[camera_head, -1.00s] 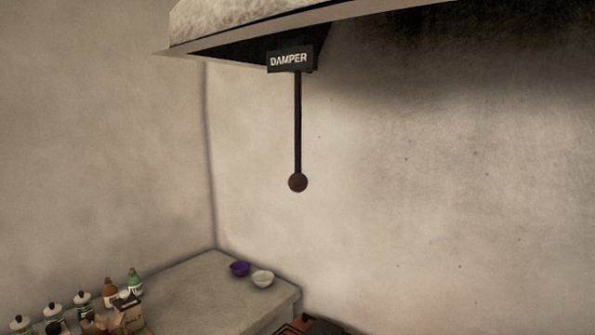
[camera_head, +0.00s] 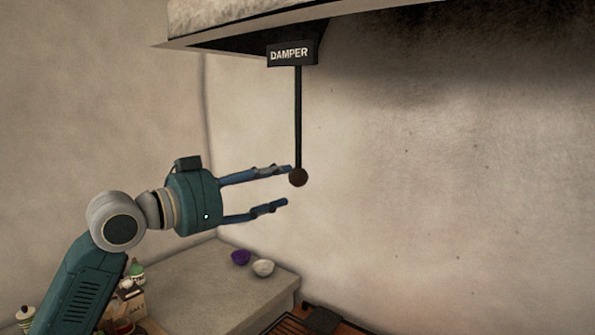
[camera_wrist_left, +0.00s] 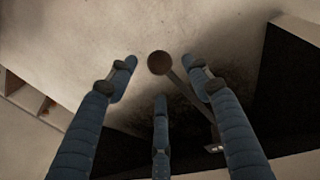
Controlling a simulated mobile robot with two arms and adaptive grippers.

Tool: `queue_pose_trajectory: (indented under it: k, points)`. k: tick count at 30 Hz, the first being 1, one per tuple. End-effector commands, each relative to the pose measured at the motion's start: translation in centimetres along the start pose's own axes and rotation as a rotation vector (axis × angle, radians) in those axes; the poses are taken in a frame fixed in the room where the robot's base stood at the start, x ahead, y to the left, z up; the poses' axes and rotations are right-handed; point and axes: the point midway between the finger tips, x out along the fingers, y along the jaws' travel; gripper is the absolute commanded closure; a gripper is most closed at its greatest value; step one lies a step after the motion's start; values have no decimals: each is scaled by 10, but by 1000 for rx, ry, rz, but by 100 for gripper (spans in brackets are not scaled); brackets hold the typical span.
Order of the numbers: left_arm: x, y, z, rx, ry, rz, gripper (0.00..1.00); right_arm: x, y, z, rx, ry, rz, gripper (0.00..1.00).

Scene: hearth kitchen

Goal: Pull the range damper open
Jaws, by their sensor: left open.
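The damper is a thin black rod (camera_head: 298,120) with a round brown knob (camera_head: 298,177) at its lower end. It hangs from a dark sign (camera_head: 291,53) reading DAMPER under the hood. My left gripper (camera_head: 287,187) is open, its fingers pointing right at the knob's height. In the head view the upper fingertip is right beside the knob; I cannot tell whether they touch. In the left wrist view the knob (camera_wrist_left: 160,63) shows ahead between the spread blue fingers, with nothing held. My right gripper is not in view.
The hood (camera_head: 235,20) overhangs above. Bottles, including a green one (camera_head: 137,271), stand at the lower left. The wall right of the rod is clear.

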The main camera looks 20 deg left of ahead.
Motion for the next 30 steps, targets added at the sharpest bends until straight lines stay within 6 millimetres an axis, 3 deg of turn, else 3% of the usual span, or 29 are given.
queue_pose_trajectory:
  k: [3,10,23,30]
  points:
    - [25,0,-6,-4,1,3,50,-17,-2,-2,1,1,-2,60]
    - [59,0,-3,-2,-1,1,50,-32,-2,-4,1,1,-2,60]
    - [70,0,0,1,-1,0,50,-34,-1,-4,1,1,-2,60]
    - [70,0,1,1,-1,0,96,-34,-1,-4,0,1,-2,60]
